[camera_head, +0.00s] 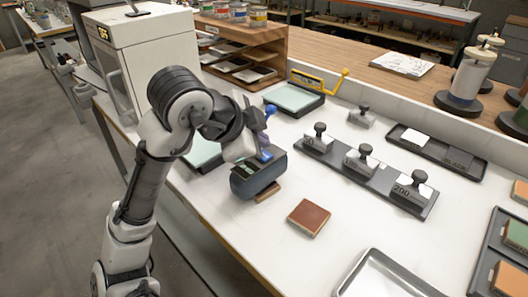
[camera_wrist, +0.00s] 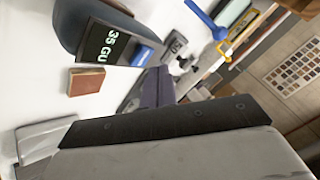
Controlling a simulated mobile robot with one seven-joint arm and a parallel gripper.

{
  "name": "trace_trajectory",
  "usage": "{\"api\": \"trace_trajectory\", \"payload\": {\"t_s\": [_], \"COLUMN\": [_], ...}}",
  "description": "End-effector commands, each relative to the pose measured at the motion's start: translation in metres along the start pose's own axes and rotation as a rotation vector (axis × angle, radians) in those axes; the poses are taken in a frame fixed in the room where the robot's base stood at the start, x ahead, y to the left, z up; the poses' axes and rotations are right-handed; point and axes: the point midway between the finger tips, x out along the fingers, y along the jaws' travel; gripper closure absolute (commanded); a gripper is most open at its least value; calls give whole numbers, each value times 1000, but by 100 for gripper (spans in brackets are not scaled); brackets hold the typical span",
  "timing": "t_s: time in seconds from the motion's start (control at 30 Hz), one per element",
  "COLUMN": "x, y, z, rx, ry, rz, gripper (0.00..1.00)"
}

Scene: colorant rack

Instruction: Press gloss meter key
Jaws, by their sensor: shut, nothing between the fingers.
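The gloss meter (camera_head: 258,175) is a dark blue-grey box standing on the white bench, left of centre. Its display reads "35 GU" in the wrist view (camera_wrist: 100,42). Its blue key (camera_wrist: 142,55) lies beside the display. My gripper (camera_head: 256,148) is shut and empty, just over the top of the meter. In the wrist view its fingers (camera_wrist: 155,78) end close beside the blue key. I cannot tell whether they touch it. In the head view my gripper partly covers the meter's top.
A red-brown tile (camera_head: 309,217) lies right of the meter. Behind are a rack of stamp-like weights (camera_head: 375,178), a glass plate (camera_head: 294,97) with a yellow-handled tool (camera_head: 320,84), and a blue handle (camera_head: 270,110). A metal tray (camera_head: 372,262) stands at the front.

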Motion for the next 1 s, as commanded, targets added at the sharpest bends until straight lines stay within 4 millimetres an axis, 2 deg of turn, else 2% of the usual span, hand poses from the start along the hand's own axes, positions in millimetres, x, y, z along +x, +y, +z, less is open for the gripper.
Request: {"api": "trace_trajectory", "payload": {"t_s": [0.43,1.0], "x": [-32,-33], "y": [-24,-24], "z": [-24,-24], "rx": [0,0], "ry": [0,0], "rz": [0,0], "gripper": [100,100]}}
